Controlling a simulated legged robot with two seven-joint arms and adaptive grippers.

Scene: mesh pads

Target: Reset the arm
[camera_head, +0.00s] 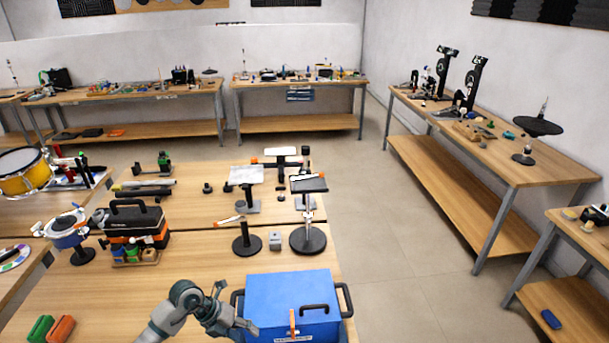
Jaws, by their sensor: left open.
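My left arm comes in at the bottom, left of centre, bent at a grey joint. Its left gripper (244,325) is open beside the left side of a blue box (290,296) with dark handles and an orange latch. I cannot tell whether a fingertip touches the box. I see nothing held between the fingers. My right arm and gripper are not in this view.
The near wooden table (160,290) carries a black and orange toolbox (133,228), round-based stands (308,238) and green and orange blocks (52,329). Clear tabletop lies left of my arm. Open floor (400,240) separates it from the right workbench (500,160).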

